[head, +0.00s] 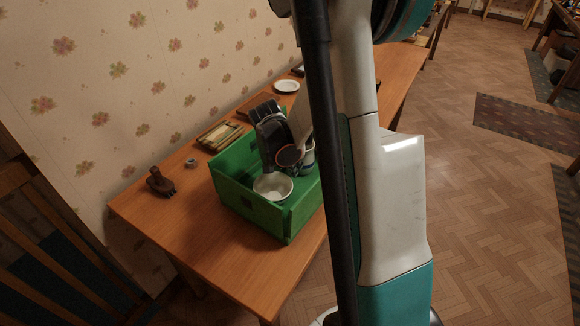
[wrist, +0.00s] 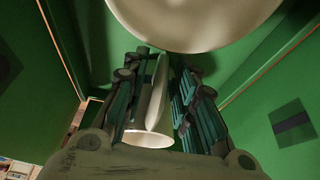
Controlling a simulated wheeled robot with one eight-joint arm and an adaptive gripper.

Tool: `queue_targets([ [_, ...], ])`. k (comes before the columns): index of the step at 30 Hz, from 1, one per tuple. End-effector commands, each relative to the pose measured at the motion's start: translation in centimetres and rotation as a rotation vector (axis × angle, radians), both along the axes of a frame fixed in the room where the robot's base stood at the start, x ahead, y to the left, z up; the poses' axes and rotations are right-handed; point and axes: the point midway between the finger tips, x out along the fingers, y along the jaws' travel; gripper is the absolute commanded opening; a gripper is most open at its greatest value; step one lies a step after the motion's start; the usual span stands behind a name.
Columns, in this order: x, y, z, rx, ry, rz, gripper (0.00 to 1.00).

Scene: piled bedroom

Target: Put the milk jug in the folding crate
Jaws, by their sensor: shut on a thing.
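The green folding crate (head: 250,211) stands open on the wooden table, and its green walls (wrist: 285,85) surround my gripper in the wrist view. My gripper (wrist: 162,75) is shut on the white milk jug (wrist: 150,122), which shows between its two dark teal fingers in the wrist view. The gripper is down inside the crate. A white bowl (head: 272,188) lies in the near part of the crate; it also shows just beyond the fingertips in the wrist view (wrist: 195,18).
On the table (head: 215,250) left of the crate are a dark brown brush-like object (head: 160,182) and a small grey ring (head: 190,163). Behind the crate are a wooden tray (head: 219,135) and a white plate (head: 286,86). A chair (head: 50,235) stands at the left.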

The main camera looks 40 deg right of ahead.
Motion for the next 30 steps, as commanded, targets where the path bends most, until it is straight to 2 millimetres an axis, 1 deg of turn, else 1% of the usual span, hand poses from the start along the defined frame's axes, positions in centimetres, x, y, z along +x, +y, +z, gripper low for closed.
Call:
queue_targets([
  [6,0.0,0.0,-0.3,0.0,0.0,0.0,0.0],
  [7,0.0,0.0,-0.2,0.0,0.0,0.0,0.3],
  [9,0.0,0.0,-0.1,0.0,0.0,0.0,0.46],
  [18,0.0,0.0,-0.1,0.0,0.0,0.0,0.46],
  [22,0.0,0.1,0.4,0.0,0.0,0.0,0.46],
  [26,-0.2,0.8,2.2,0.0,0.0,0.001,0.46],
  [30,-0.5,1.9,5.0,0.0,0.0,0.002,0.46],
])
